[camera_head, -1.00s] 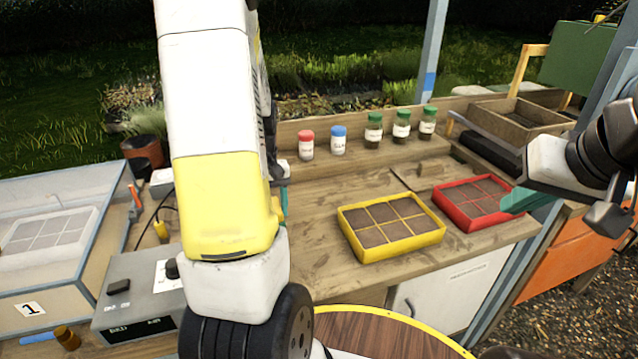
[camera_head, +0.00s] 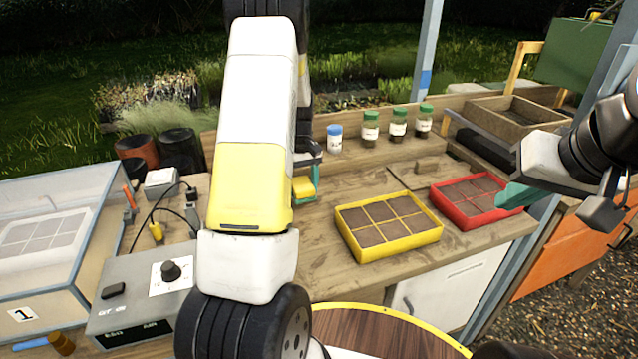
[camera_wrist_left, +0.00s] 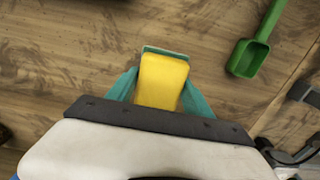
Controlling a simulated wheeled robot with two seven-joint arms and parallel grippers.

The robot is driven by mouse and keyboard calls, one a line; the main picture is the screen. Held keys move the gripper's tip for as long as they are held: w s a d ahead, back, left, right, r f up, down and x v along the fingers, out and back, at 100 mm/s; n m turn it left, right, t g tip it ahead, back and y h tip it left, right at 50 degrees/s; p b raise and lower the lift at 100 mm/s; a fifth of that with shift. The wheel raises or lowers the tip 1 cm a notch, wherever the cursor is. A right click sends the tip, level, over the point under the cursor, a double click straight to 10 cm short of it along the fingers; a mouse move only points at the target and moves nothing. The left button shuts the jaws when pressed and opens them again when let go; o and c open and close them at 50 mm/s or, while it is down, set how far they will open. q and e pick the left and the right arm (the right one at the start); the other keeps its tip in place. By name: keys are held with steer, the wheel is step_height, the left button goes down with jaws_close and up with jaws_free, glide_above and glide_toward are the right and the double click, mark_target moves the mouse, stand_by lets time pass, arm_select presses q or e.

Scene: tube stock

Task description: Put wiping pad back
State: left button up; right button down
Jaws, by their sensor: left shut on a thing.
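The wiping pad is a yellow block (camera_wrist_left: 163,80) with a pale edge at its far end. In the left wrist view it sits between the two teal fingers of my left gripper (camera_wrist_left: 158,92), which is shut on it. In the head view a bit of the yellow pad (camera_head: 303,187) shows just right of my left arm, above the wooden bench (camera_head: 320,225). I cannot tell whether the pad touches the bench. My right gripper (camera_head: 520,196) shows only as a teal finger near the red tray at the right; its opening is hidden.
A yellow tray (camera_head: 390,250) and a red tray (camera_head: 480,222) of soil cells stand on the bench. Several capped jars (camera_head: 371,130) line the back. A grey control box (camera_head: 140,312) stands left. A green scoop (camera_wrist_left: 255,45) lies right of the pad in the wrist view.

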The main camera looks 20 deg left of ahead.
mark_target(302, 183)
arm_select(q)
steer(key=shift+f, duration=1.75)
steer(key=shift+f, duration=0.15)
steer(key=o, duration=1.3)
step_height(302, 183, up, 12)
steer(key=shift+r, duration=0.15)
steer(key=s+d+r+m+t+h, duration=0.1)
steer(key=s+d+r, duration=0.1)
steer(key=s+r, duration=0.15)
steer(key=s+d+r+m+t, duration=0.1)
steer(key=s+d+r, duration=0.15)
steer(key=r, duration=0.25)
steer(key=s+d+r+m+t, duration=0.1)
steer(key=s+d+r+m, duration=0.1)
steer(key=s, duration=0.4)
steer(key=s+d+r+m+t, duration=0.1)
steer(key=s+d+r+m, duration=0.1)
steer(key=s, duration=0.5)
steer(key=s+d+r+m+t+h, duration=0.1)
steer(key=s+d+r+m+t, duration=0.1)
steer(key=s+d+r, duration=0.2)
steer(key=shift+s+d+r, duration=0.1)
steer(key=shift+s+d, duration=0.4)
steer(key=shift+s, duration=0.4)
steer(key=shift+s+d+r, duration=0.1)
steer(key=shift+s+d, duration=0.4)
steer(key=shift+s, duration=0.35)
